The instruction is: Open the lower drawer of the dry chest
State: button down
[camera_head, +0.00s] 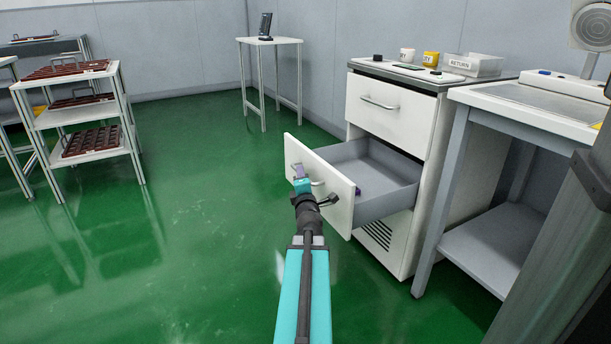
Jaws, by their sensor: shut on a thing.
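The dry chest (435,130) is a white cabinet with a grey top, right of centre. Its upper drawer (400,120) is closed, with a bar handle (380,103). Its lower drawer (320,190) is pulled well out, so its grey inside (375,172) shows. A small purple thing shows inside, just behind the drawer front. My gripper (302,184) is at the lower drawer's front and shut on its handle (317,182). My wrist partly hides the handle and fingertips.
A table (455,97) with a lower shelf stands close on the right of the chest. Cups and a bin marked RETURN (472,65) sit on the chest top. A rack of trays (90,110) is at the left. The green floor left of the drawer is clear.

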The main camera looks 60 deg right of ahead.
jog(key=shift+w+d, duration=0.1)
jog(key=c, duration=1.8)
grip_release()
jog(key=shift+c, duration=0.2)
jog(key=shift+d, duration=0.1)
jog(key=p+v, duration=0.2)
jog(key=v, duration=0.1)
jog(key=shift+r, duration=0.1)
jog(key=shift+p, duration=1.2)
jog(key=p, duration=0.4)
jog(key=shift+a+t+p, duration=0.3)
jog(key=shift+a+p, duration=0.05)
